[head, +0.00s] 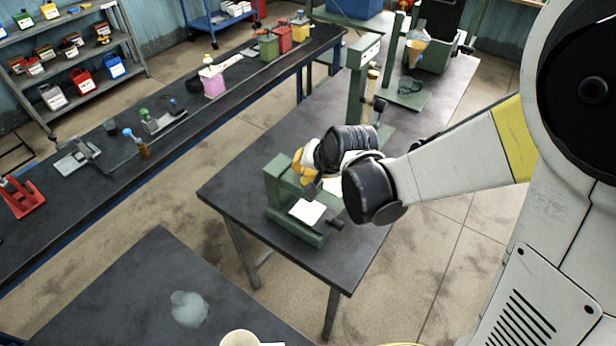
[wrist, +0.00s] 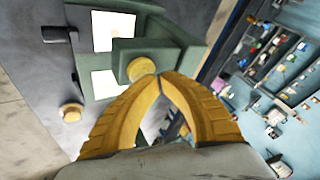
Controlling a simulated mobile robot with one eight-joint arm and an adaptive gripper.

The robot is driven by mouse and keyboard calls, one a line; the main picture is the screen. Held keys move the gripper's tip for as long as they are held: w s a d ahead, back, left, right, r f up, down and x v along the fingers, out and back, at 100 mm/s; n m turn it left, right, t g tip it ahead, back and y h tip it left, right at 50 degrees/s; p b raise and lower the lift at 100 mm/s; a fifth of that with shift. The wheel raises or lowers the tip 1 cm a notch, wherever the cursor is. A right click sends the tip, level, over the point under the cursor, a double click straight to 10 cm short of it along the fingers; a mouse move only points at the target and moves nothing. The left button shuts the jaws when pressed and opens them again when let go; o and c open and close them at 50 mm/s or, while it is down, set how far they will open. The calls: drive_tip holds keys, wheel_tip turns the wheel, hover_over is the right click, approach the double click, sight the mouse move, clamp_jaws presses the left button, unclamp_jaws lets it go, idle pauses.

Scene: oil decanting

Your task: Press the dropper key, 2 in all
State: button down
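A green dropper stand (head: 272,190) sits on the dark table, with a pale square plate (head: 307,211) low on its front. In the wrist view the green stand (wrist: 180,60) bears a round yellow key (wrist: 140,69). My gripper (wrist: 159,76) has its two yellow fingers closed tip to tip with nothing between them. The tips are right beside the key and overlap its edge in the wrist view; I cannot tell if they touch it. In the head view my wrist hides the key, and my yellow fingers (head: 300,163) show over the stand.
A second yellow round piece (wrist: 71,112) shows lower left in the wrist view. The left bench (head: 100,170) holds a pink container (head: 213,85) and coloured cans. The table's front corner is bare.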

drive_tip(key=shift+r, duration=0.35)
drive_tip(key=shift+r+p, duration=2)
drive_tip(key=shift+r, duration=0.55)
drive_tip(key=shift+d+f+b, duration=0.15)
drive_tip(key=shift+b, duration=0.15)
drive_tip(key=s+d+f+n+h+b, duration=0.1)
drive_tip(key=s+d+f+b, duration=0.3)
drive_tip(key=s+d+b, duration=0.4)
drive_tip(key=s+d+f+n+h+b, duration=0.2)
drive_tip(key=s+d+f+b, duration=0.2)
drive_tip(key=s+d+b, duration=0.4)
drive_tip(key=s+b, duration=0.2)
drive_tip(key=shift+s+f+t, duration=0.15)
drive_tip(key=shift+s+t, duration=0.15)
drive_tip(key=shift+s, duration=0.05)
